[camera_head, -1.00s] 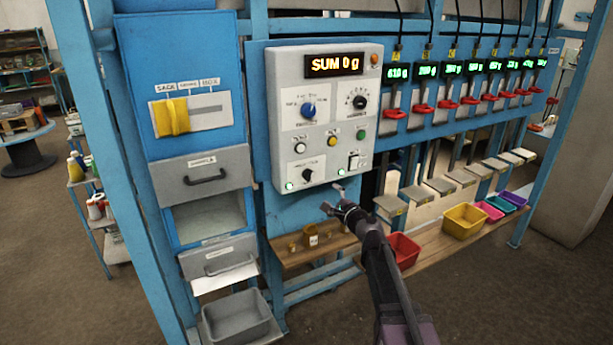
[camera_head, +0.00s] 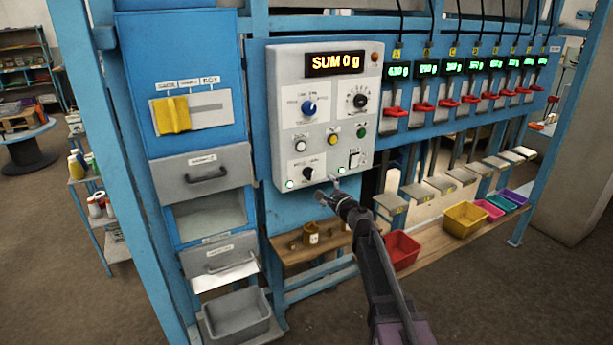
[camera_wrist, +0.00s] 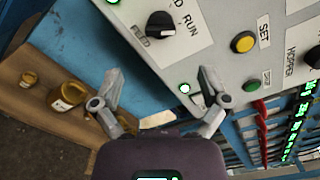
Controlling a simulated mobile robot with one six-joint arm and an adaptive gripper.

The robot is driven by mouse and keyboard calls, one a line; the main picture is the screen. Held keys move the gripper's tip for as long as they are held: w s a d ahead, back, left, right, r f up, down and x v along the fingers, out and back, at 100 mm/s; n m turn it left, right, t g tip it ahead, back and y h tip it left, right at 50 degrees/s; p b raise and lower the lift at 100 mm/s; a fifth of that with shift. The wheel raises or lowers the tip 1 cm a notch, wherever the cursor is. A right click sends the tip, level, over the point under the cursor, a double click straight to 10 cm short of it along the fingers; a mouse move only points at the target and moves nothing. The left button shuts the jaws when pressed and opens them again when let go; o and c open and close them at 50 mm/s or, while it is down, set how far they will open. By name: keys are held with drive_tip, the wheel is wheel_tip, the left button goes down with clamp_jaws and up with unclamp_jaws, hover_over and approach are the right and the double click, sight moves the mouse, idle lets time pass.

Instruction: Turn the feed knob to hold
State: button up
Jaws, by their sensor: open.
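The feed knob (camera_head: 308,174) is a small black knob low on the grey control panel (camera_head: 290,100). In the wrist view the feed knob (camera_wrist: 161,24) shows at the top, with "FEED" beside it and "RUN" on its right; the other position's word is cut off at the frame edge. Its exact pointing is hard to tell. My gripper (camera_head: 327,187) is just below and right of the knob in the head view, apart from it. In the wrist view my gripper (camera_wrist: 160,80) has its two fingers spread, with nothing between them, and the knob lies beyond their tips.
A lit green lamp (camera_wrist: 184,88) sits near the knob. A yellow SET button (camera_wrist: 243,42) and a green button (camera_wrist: 251,85) are to the right. A wooden shelf (camera_head: 285,255) with brown jars is below the panel. A red bin (camera_head: 402,250) stands right of my arm.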

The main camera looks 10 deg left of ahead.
sight(310, 175)
drive_tip(key=x, duration=1)
